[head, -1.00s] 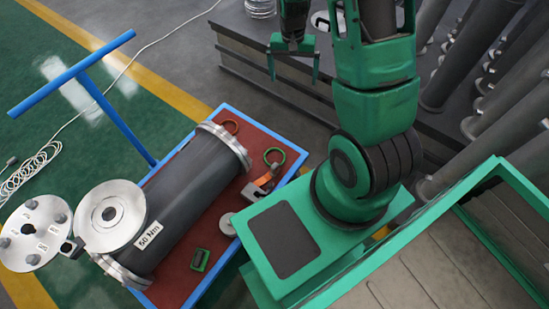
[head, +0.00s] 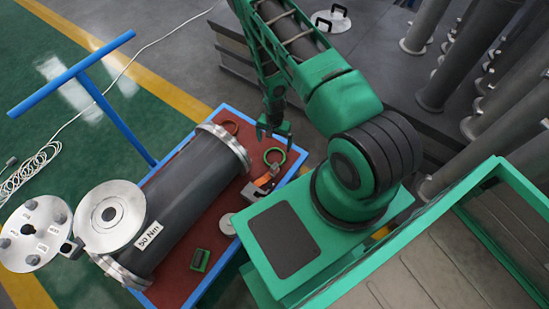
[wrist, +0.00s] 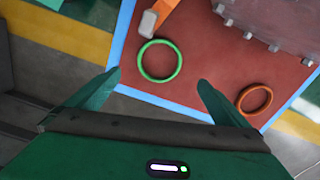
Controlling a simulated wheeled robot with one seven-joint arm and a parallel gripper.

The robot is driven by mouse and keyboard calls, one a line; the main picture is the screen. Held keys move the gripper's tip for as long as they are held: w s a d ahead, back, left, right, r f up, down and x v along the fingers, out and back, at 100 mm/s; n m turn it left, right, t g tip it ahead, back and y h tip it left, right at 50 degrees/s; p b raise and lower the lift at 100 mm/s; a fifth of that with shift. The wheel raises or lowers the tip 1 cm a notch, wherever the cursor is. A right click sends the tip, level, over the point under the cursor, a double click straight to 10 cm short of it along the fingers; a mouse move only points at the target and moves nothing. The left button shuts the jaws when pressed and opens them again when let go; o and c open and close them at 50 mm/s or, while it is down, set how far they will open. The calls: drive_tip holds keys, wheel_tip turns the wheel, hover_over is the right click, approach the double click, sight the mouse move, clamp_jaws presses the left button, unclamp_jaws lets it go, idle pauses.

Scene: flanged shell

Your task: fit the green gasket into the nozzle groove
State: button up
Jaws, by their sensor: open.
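The green gasket (head: 274,149) is a thin ring lying flat on the red top of the cart, near its blue edge. In the wrist view the green gasket (wrist: 160,42) lies ahead of and between my fingers, apart from them. My gripper (head: 274,131) is open and empty above the cart, close to the gasket; its spread fingers also show in the wrist view (wrist: 158,85). The nozzle (head: 109,214) is a bright flanged face on the dark shell (head: 190,195) at the cart's left. Its groove is too small to make out.
An orange ring (wrist: 255,99) lies on the cart (wrist: 200,75), right of the gasket. An orange-handled tool (head: 262,184), a small green box (head: 200,260) and a silver disc (head: 228,223) share the top. A bolted cover plate (head: 35,233) is left of the nozzle. A blue T-handle (head: 117,112) rises behind.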

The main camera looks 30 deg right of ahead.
approach(274, 158)
drive_tip(key=shift+s+a, duration=0.15)
drive_tip(key=shift+s, duration=0.1)
drive_tip(key=shift+w+d+f, duration=0.1)
drive_tip(key=shift+f, duration=1.55)
drive_tip(key=shift+w+d+f, duration=0.1)
drive_tip(key=shift+f, duration=1.5)
drive_tip(key=shift+c, duration=0.3)
drive_tip(key=c, duration=0.9)
